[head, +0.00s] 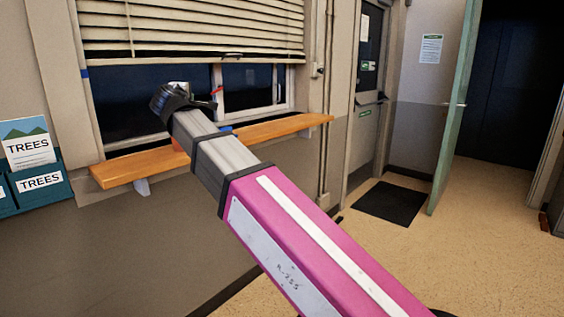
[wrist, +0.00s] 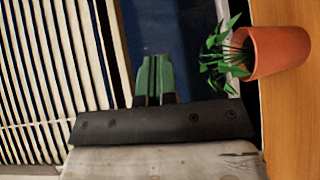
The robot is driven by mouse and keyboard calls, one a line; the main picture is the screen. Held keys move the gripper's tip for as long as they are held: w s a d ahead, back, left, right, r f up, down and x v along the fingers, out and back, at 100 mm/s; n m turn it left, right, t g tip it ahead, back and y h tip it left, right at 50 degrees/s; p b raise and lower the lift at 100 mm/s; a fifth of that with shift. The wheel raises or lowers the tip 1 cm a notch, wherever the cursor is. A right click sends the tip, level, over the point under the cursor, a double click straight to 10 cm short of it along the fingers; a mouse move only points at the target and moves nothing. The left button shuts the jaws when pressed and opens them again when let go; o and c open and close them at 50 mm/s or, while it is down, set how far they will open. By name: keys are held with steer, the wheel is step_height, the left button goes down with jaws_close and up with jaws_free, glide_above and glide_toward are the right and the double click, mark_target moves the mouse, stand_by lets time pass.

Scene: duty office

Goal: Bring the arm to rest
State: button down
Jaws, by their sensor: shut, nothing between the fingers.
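My arm reaches out from the lower right of the head view toward the window, over a wooden sill shelf (head: 270,130). Its wrist end is in front of the dark window pane, below the blinds. My gripper (wrist: 154,80) shows in the wrist view with its green fingers together and nothing between them. In the head view the fingertips cannot be made out. A potted plant (wrist: 278,52) in a terracotta pot stands on the shelf beside the gripper, apart from it in the wrist picture. In the head view the arm hides most of the pot.
Slatted blinds (head: 190,25) hang over the window. A teal leaflet rack (head: 40,184) is on the wall at left. At right are a grey door (head: 368,90), a dark floor mat (head: 392,203) and an open green door (head: 455,105). The floor between is clear.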

steer(key=w+d+f+m+g+h, duration=0.1)
steer(key=w+d+f+m+g, duration=0.15)
steer(key=d+f, duration=0.8)
steer(key=w+d+f+m+g+h, duration=0.25)
steer(key=d+f, duration=0.55)
steer(key=f, duration=0.6)
steer(key=w+d+f+m+g, duration=0.1)
steer(key=d+f+m+g, duration=0.3)
steer(key=d+f, duration=0.75)
steer(key=s+d+f+m+g, duration=0.2)
steer(key=s+d+f, duration=0.3)
steer(key=f, duration=0.4)
steer(key=s+d+f+m+g+y, duration=0.1)
steer(key=s+d+f+m+g, duration=0.2)
steer(key=s+d+f, duration=0.3)
steer(key=s+d+f+m+g+y, duration=0.1)
steer(key=s+d+f+m+g, duration=0.2)
steer(key=s+d+f, duration=0.3)
step_height(320, 180, down, 6)
steer(key=shift+d+r+m, duration=0.15)
steer(key=shift+d+m, duration=0.55)
steer(key=shift+d, duration=0.4)
steer(key=shift+y, duration=0.25)
